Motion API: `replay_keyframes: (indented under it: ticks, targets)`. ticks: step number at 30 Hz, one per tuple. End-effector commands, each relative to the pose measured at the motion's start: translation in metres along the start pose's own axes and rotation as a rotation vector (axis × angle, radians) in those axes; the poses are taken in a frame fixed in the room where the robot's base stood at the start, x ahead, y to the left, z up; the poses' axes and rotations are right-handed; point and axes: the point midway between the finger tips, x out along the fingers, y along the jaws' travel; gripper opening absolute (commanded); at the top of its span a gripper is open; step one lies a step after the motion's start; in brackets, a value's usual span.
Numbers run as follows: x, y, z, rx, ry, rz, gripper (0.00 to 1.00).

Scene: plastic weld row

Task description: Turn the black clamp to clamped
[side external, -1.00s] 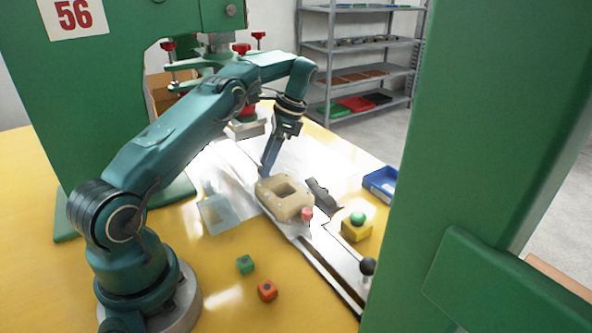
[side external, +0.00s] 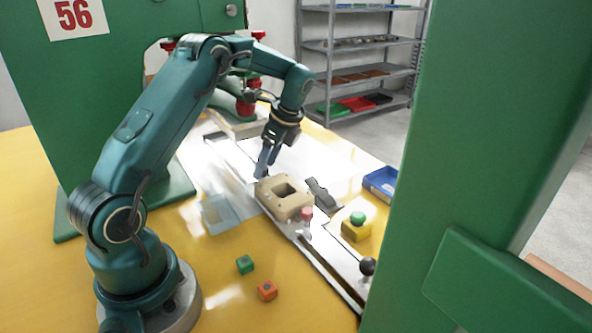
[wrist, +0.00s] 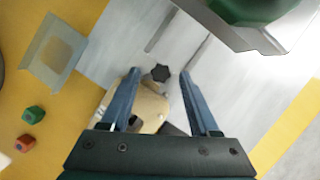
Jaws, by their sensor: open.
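A black star-shaped knob (wrist: 160,73), which looks like the black clamp, lies between the fingertips of my gripper in the wrist view. My gripper (wrist: 158,76) is open, with one blue finger on each side of the knob; I cannot tell whether either touches it. In the side view my gripper (side external: 263,174) points down at the far left end of the beige block (side external: 286,198), and the knob is hidden there. The beige block also shows in the wrist view (wrist: 150,108), partly behind the fingers.
A pink-red knob (side external: 306,213) and a dark grey bar (side external: 323,194) sit beside the block. A green button on a yellow box (side external: 356,231), a black ball knob (side external: 368,266) and a blue tray (side external: 381,183) stand right. Green (side external: 245,264) and orange (side external: 267,290) cubes lie in front.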

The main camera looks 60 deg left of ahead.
Motion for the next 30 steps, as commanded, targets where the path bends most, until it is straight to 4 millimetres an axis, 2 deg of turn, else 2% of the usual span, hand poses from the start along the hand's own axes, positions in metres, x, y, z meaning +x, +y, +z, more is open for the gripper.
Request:
replay_keyframes:
  ticks: [10, 19, 22, 30]
  targets:
    - [0.000, 0.004, 0.002, 0.315, -0.003, -0.133, 0.62]
    - [-0.055, 0.009, 0.002, 0.311, -0.001, -0.139, 0.62]
    - [-0.074, 0.007, 0.000, 0.315, 0.000, -0.195, 0.62]
    - [-0.117, 0.026, -0.003, 0.310, 0.033, -0.296, 0.62]
